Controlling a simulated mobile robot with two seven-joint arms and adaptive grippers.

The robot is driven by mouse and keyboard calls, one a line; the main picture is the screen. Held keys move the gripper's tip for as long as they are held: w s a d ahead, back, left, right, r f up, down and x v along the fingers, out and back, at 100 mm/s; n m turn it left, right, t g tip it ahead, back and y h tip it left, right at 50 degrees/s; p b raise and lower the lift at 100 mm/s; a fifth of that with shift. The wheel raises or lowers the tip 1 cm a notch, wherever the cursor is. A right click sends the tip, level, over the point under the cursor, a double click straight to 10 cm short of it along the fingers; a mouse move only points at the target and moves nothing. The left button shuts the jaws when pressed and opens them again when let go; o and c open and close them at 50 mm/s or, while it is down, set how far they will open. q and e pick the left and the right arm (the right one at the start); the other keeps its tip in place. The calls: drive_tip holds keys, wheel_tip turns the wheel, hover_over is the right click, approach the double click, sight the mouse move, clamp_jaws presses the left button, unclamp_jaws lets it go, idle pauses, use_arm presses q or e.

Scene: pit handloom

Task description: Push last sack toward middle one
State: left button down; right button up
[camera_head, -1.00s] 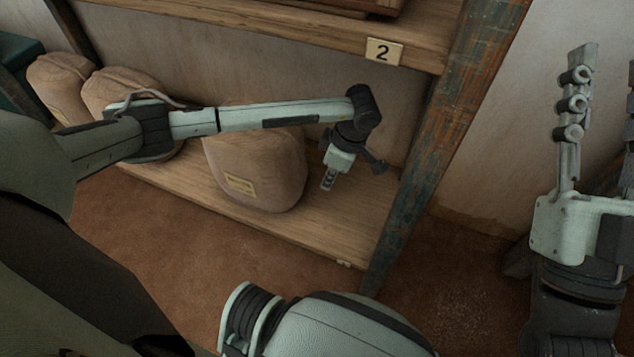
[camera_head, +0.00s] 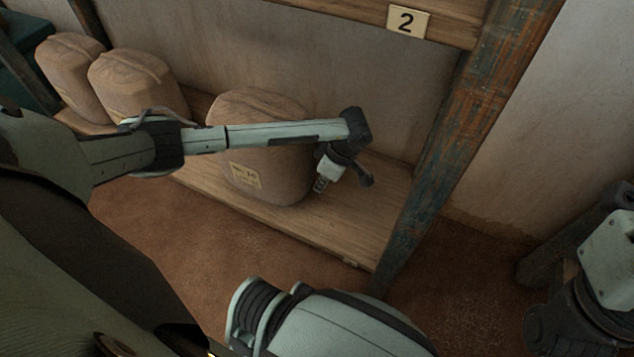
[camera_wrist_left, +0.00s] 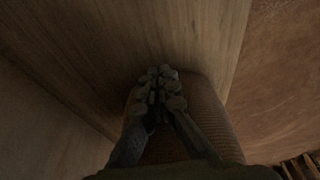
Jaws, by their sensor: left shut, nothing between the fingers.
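The last sack (camera_head: 275,182), tan with a small yellow label, stands upright on the lower shelf board behind my left forearm. The middle sack (camera_head: 135,78) stands to its left, with a gap between them. The first sack (camera_head: 68,72) is at the far left, close beside the middle one. My left gripper (camera_head: 320,185) is shut and empty, pointing down at the right side of the last sack; I cannot tell whether it touches. The wrist view shows its closed fingers (camera_wrist_left: 158,88) beside a brown rounded surface, likely the sack. My right gripper's body (camera_head: 612,250) is cut by the right edge, fingers hidden.
The shelf board (camera_head: 345,225) is bare in front of and right of the last sack. A worn post (camera_head: 440,140) bounds it at right. Reddish floor (camera_head: 230,255) lies in front.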

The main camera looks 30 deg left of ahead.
use_arm(q)
drive_tip(key=shift+a, duration=0.55)
drive_tip(key=a, duration=1)
drive_tip(key=s+a, duration=0.1)
drive_tip(key=a, duration=0.4)
drive_tip(key=shift+a, duration=0.65)
